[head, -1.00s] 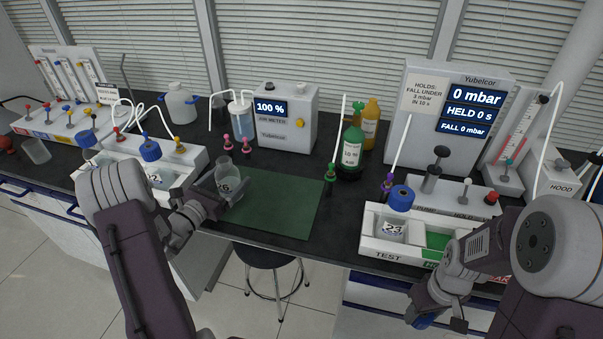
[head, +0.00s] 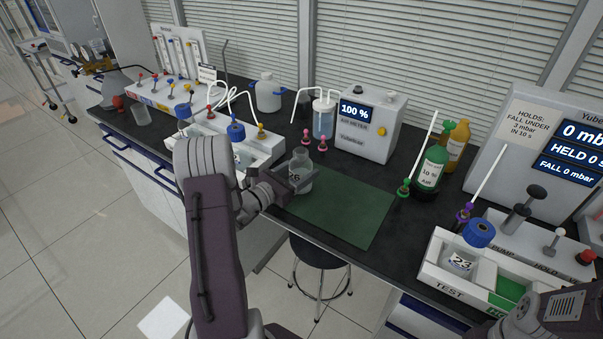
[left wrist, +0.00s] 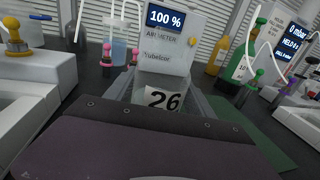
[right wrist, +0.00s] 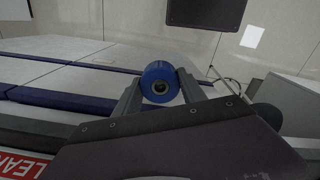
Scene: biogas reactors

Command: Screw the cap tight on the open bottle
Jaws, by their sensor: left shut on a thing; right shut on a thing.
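The open bottle, clear glass with a label reading 26 (head: 300,172), stands at the left edge of the green mat (head: 345,212). My left gripper (head: 296,182) is shut around its body; the bottle also shows between the fingers in the left wrist view (left wrist: 163,92). No cap is on its neck in the head view. In the right wrist view my right gripper (right wrist: 160,95) is shut on a blue cap (right wrist: 159,82), with a dark round hole in its middle. In the head view only part of my right arm shows, at the lower right corner; its fingertips are out of the picture.
A TEST tray (head: 451,284) at right holds bottle 23 with a blue cap (head: 479,233). A white rack (head: 265,152) with another blue-capped bottle stands left of the mat. The air meter (head: 366,125), green bottle (head: 431,168) and orange bottle (head: 458,140) stand behind. Most of the mat is bare.

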